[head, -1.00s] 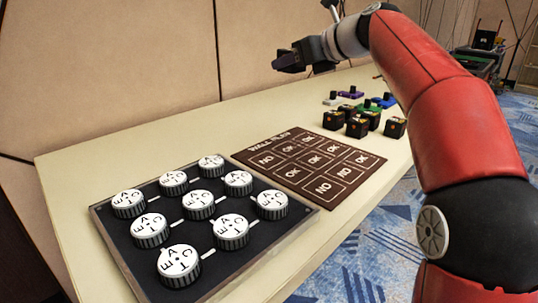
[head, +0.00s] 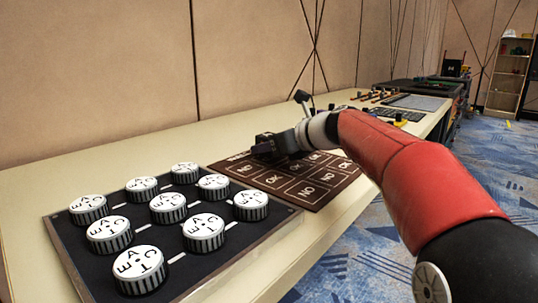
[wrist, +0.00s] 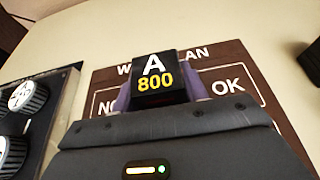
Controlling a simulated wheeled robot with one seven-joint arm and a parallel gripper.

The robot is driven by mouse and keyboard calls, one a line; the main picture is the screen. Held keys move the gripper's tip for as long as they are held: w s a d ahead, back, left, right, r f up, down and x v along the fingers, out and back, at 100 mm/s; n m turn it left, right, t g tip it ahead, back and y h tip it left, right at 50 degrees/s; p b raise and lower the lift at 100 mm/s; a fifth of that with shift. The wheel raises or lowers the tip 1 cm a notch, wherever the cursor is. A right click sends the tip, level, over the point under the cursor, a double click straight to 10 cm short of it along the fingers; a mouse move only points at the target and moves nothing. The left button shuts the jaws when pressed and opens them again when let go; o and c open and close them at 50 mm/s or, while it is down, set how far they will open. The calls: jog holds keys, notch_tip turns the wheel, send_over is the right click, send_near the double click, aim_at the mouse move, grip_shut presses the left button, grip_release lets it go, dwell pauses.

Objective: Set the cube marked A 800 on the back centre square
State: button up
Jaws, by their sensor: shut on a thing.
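The cube marked A 800 (wrist: 155,78) is black with a white A and a yellow 800. My gripper (wrist: 158,92) is shut on it, with purple fingers at its sides. In the head view my gripper (head: 264,148) is over the back part of the brown WALL PLAN board (head: 318,196); the cube is hard to tell apart there. In the wrist view the board (wrist: 238,62) shows a NO square left of the cube and an OK square right of it. The back centre square is hidden by cube and gripper. I cannot tell whether the cube touches the board.
A dark object (wrist: 312,60) is at the wrist view's right edge. The wall runs along the back.

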jog(key=shift+f, duration=0.35)
jog(key=shift+f, duration=0.2)
jog(key=o, duration=1)
